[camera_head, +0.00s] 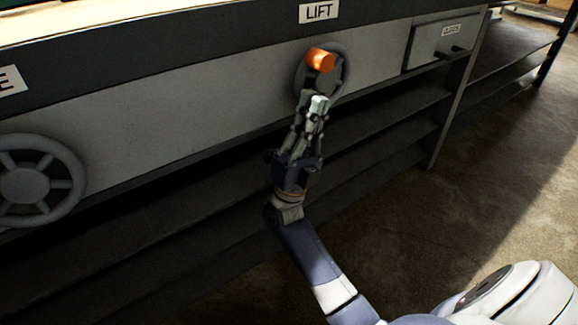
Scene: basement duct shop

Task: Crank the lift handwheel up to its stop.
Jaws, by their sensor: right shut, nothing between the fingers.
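The lift handwheel (338,88) is a dark grey wheel on the bench's front panel, under a white LIFT label (319,11). An orange crank knob (320,60) sticks out from its upper left part. My right gripper (319,103) is shut and empty, just below the knob. In the picture its fingertips overlap the wheel's lower left rim; I cannot tell whether they touch it. They are apart from the knob in the picture. My left gripper is not in view.
A larger spoked grey handwheel (66,184) is on the panel at the left. A drawer (440,42) with a dark handle is at the upper right. Dark shelves (190,235) run beneath the panel. Concrete floor (480,180) at the right is clear.

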